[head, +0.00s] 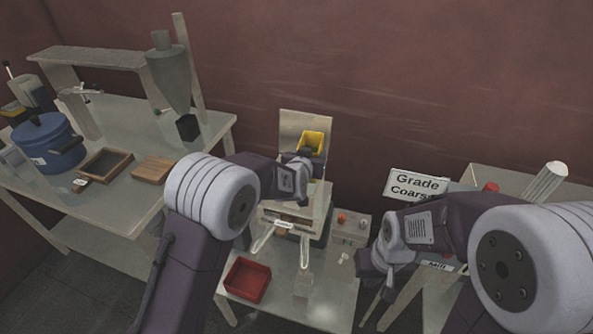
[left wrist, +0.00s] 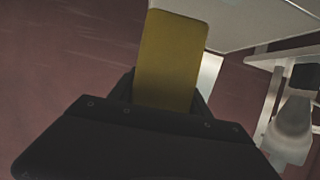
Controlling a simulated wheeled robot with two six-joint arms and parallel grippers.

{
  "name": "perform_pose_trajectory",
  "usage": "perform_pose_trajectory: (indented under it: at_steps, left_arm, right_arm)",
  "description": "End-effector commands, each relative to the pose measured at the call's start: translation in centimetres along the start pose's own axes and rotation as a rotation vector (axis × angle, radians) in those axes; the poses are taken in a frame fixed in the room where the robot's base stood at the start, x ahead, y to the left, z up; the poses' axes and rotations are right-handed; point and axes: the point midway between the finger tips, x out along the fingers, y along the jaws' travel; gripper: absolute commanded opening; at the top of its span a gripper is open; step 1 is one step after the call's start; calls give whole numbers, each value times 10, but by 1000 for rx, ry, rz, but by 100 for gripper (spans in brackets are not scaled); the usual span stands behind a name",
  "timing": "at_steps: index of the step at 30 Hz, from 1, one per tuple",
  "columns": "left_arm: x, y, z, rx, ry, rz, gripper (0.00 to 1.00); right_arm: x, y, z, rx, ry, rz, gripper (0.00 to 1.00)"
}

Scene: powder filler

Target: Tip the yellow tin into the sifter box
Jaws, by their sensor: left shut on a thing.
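The yellow tin (head: 313,141) is held up above the machine in the middle of the head view, its open end showing at the top. My left gripper (head: 303,157) is shut on it. In the left wrist view the tin (left wrist: 172,60) is a plain yellow side between the dark fingers. The sifter box appears to be the pale machine (head: 318,195) under the tin, with an upright metal panel (head: 293,124) behind. My arm hides part of it, and its opening is not clear. My right gripper (head: 372,265) is low at right, away from the tin; its jaws are unclear.
A red tray (head: 247,280) lies on the low table before the machine. A control box (head: 349,232) with buttons stands right of it. The left bench holds a blue pot (head: 48,145), a wooden tray (head: 105,165) and a grey funnel (head: 168,75). A "Grade Coarse" sign (head: 417,185) stands right.

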Motion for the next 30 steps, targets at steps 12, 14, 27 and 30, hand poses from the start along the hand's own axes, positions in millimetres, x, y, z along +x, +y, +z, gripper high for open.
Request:
perform_pose_trajectory:
  at_steps: [12, 14, 27, 30]
  left_arm:
    - [5, 4, 11, -130, 6, 54, 4]
    - [6, 4, 12, -149, 5, 61, 4]
    - [-2, 7, -7, -331, 2, 135, 4]
    - [-4, 8, -9, -375, 0, 155, 4]
  right_arm:
    - [54, 1, 6, 0, 0, 0, 0]
    - [61, 1, 6, 0, 0, 0, 0]
    - [87, 2, 9, 0, -1, 0, 0]
    - [72, 1, 7, 0, 1, 0, 0]
